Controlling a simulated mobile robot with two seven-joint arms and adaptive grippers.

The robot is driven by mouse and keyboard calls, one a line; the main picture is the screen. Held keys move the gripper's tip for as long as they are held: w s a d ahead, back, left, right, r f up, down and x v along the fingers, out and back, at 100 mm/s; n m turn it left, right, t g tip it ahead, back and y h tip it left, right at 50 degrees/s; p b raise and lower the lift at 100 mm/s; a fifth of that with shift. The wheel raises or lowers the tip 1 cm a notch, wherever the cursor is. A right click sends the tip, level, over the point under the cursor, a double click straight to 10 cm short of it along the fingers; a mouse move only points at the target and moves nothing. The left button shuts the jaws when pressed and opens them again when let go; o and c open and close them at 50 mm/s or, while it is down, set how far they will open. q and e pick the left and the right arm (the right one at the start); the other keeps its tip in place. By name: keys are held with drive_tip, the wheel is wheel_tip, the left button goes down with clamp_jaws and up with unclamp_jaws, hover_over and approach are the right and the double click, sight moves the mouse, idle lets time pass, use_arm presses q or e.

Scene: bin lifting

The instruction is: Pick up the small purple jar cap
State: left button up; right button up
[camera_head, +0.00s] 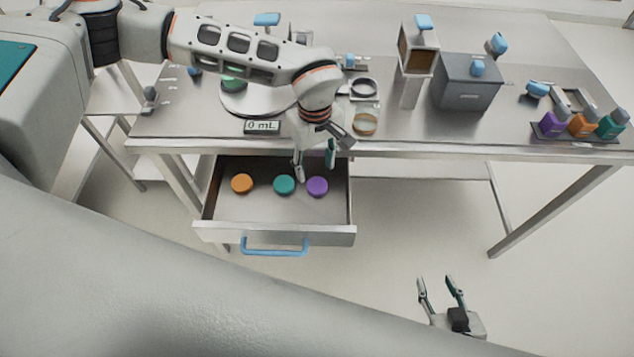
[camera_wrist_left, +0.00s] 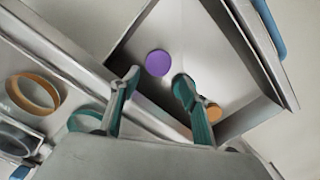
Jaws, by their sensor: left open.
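The small purple jar cap (camera_head: 317,186) lies flat at the right of a row of caps in the open drawer (camera_head: 275,236). My left gripper (camera_head: 315,167) is open and empty above the back right part of the drawer, apart from the cap. In the left wrist view the purple cap (camera_wrist_left: 158,63) shows just beyond the gap between the fingertips (camera_wrist_left: 157,78). My right gripper (camera_head: 441,279) is open and empty over the floor at the lower right, far from the drawer.
A teal cap (camera_head: 284,185) and an orange cap (camera_head: 242,184) lie left of the purple one. The drawer has a blue handle (camera_head: 273,247) in front. The table edge (camera_head: 420,152) is close behind my left gripper. Coloured bottles (camera_head: 581,124) stand at the far right.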

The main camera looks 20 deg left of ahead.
sight(316, 184)
use_arm(q)
drive_tip(key=shift+f, duration=1.45)
wheel_tip(316, 184, down, 4)
drive_tip(key=shift+w+r+p, duration=0.15)
drive_tip(key=shift+r+p, duration=0.1)
drive_tip(key=shift+p, duration=0.25)
drive_tip(key=shift+f, duration=0.4)
use_arm(e)
drive_tip(key=shift+w+r, duration=0.2)
drive_tip(key=shift+r, duration=0.3)
drive_tip(key=shift+w+r, duration=0.2)
drive_tip(key=shift+r, duration=0.3)
drive_tip(key=shift+f, duration=0.1)
use_arm(q)
drive_tip(key=c, duration=0.5)
use_arm(e)
drive_tip(key=shift+s+f, duration=0.1)
drive_tip(key=shift+f, duration=0.05)
